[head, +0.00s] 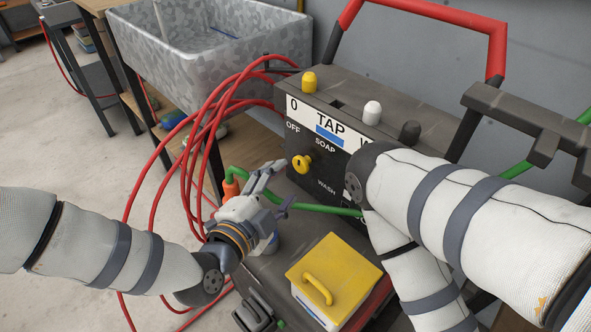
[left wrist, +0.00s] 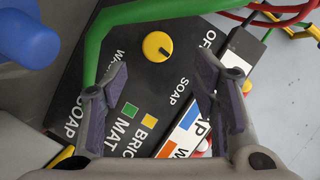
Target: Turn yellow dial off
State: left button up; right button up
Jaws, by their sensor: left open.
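The yellow dial (head: 301,163) is on the front of the dark machine (head: 345,90), among the labels OFF, SOAP and WASH. In the left wrist view the dial (left wrist: 157,45) shows a short dark mark towards its lower right, roughly on the SOAP side; its exact setting is hard to tell. My left gripper (head: 277,190) is open and empty, just in front of and below the dial, fingers towards the panel. In the left wrist view its fingers (left wrist: 162,75) stand apart on either side below the dial, not touching it. My right gripper is out of view.
A green hose (head: 325,209) runs below the dial, close to my left gripper. Red hoses (head: 187,180) loop at the left. A yellow-lidded box (head: 335,265) stands in front. Yellow, white and grey knobs sit on the machine's top. My right arm blocks the panel's right part.

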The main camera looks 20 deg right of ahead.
aim_at(299, 166)
pick_arm(q)
jog(key=x, duration=0.2)
jog(key=b+x, duration=0.1)
jog(key=x, duration=0.4)
jog(key=shift+d+f, duration=0.15)
jog(key=shift+f, duration=0.15)
jog(key=shift+w+d+b, duration=0.2)
jog(key=shift+d+b, duration=0.05)
jog(key=shift+b, duration=0.05)
jog(key=shift+r, duration=0.1)
jog(key=c, duration=1.2)
